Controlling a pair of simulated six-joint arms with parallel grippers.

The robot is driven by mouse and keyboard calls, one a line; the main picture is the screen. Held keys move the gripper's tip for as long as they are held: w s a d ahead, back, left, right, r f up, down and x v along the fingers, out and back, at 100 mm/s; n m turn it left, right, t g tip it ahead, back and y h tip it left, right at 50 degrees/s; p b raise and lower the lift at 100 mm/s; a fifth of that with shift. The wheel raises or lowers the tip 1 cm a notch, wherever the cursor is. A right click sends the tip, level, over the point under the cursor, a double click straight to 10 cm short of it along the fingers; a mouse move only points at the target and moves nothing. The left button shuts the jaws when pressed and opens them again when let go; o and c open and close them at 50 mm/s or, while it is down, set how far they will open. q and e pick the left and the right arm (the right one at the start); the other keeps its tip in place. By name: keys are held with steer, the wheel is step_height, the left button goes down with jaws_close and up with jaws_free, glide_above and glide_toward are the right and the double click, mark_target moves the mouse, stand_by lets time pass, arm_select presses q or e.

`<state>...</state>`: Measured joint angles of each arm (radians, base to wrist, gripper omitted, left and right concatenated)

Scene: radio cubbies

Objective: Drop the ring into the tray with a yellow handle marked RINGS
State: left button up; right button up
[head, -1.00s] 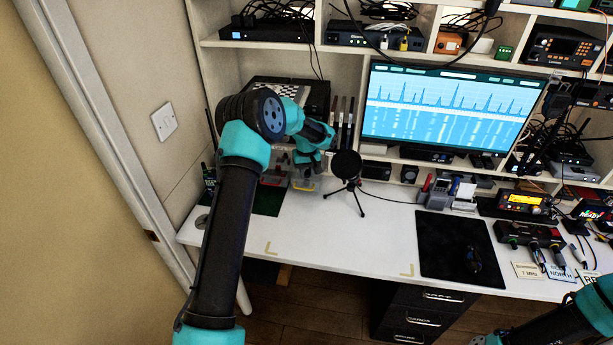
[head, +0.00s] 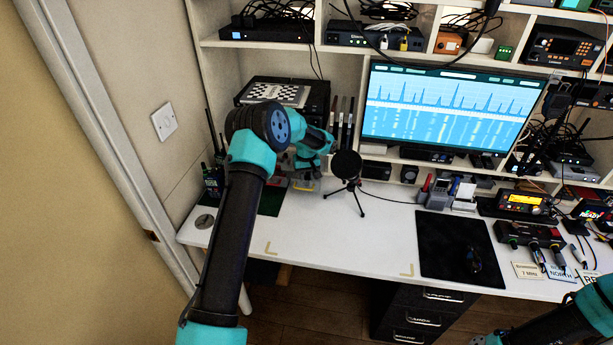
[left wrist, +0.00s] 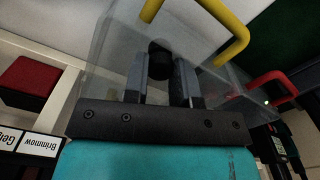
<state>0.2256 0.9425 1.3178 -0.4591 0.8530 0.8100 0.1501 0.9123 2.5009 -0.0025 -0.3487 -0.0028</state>
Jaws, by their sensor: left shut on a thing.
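In the left wrist view my left gripper (left wrist: 162,80) is shut on a small dark round piece, the ring (left wrist: 160,62). Its hole and outline are hard to make out in the shade. A clear tray with a yellow handle (left wrist: 236,42) lies around and under the fingertips in that view; I cannot tell how far inside its walls they are. In the head view the yellow-handled tray (head: 304,186) shows partly below my left wrist, on the left of the desk. The marking RINGS is not readable.
A red-handled tray (left wrist: 270,88) stands beside the yellow-handled one. A microphone on a tripod (head: 346,166) stands close to its right. A handheld radio (head: 212,180) stands at the left. The desk front is clear.

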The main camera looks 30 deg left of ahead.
mark_target(307, 177)
arm_select(q)
steer(key=shift+f, duration=0.25)
steer(key=o, duration=0.6)
steer(key=shift+r, duration=0.1)
step_height(307, 177, up, 12)
steer(key=shift+r, duration=0.25)
stand_by(0.8)
